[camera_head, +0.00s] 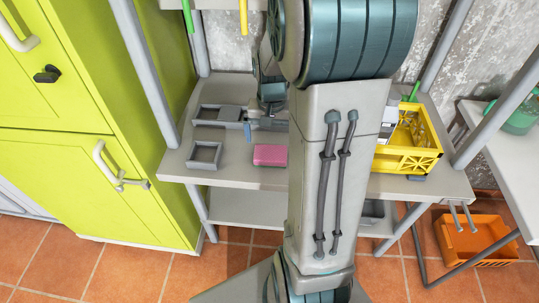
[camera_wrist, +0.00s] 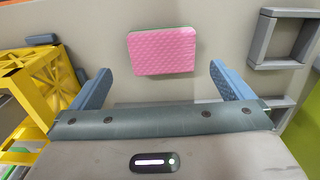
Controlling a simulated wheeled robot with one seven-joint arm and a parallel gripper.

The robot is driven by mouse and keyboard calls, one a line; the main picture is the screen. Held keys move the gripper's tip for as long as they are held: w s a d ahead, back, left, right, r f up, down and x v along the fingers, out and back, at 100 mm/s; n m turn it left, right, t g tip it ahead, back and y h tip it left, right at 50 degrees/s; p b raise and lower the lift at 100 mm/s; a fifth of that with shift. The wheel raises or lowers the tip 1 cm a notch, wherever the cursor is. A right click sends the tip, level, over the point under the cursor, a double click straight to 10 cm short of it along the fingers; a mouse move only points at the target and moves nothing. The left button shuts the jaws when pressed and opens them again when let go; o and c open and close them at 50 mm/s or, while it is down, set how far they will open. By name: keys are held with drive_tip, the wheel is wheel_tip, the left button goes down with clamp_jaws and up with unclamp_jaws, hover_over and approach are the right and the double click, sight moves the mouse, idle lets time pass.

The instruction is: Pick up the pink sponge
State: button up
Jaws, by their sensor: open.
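The pink sponge (camera_head: 270,155) lies flat on the grey shelf top, left of my arm in the head view. In the wrist view the sponge (camera_wrist: 161,51) shows ahead of my gripper, between the lines of its two fingers, with a thin green edge along its far side. My gripper (camera_wrist: 165,82) is open and empty, its blue fingers apart on either side and short of the sponge. In the head view my gripper (camera_head: 264,124) is partly hidden behind my arm, just above and behind the sponge.
Grey square frames (camera_head: 205,154) lie left of the sponge. A yellow crate (camera_head: 409,160) stands at the right of the shelf (camera_head: 262,176). A green cabinet (camera_head: 100,170) stands at the left. An orange crate (camera_head: 470,240) is on the floor at right. Bare shelf surrounds the sponge.

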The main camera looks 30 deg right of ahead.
sight(270, 155)
drive_tip(key=f, duration=0.7)
drive_tip(key=shift+s+a+f, duration=0.1)
drive_tip(key=shift+a+f, duration=0.15)
drive_tip(key=shift+f, duration=0.15)
drive_tip(key=c, duration=0.8)
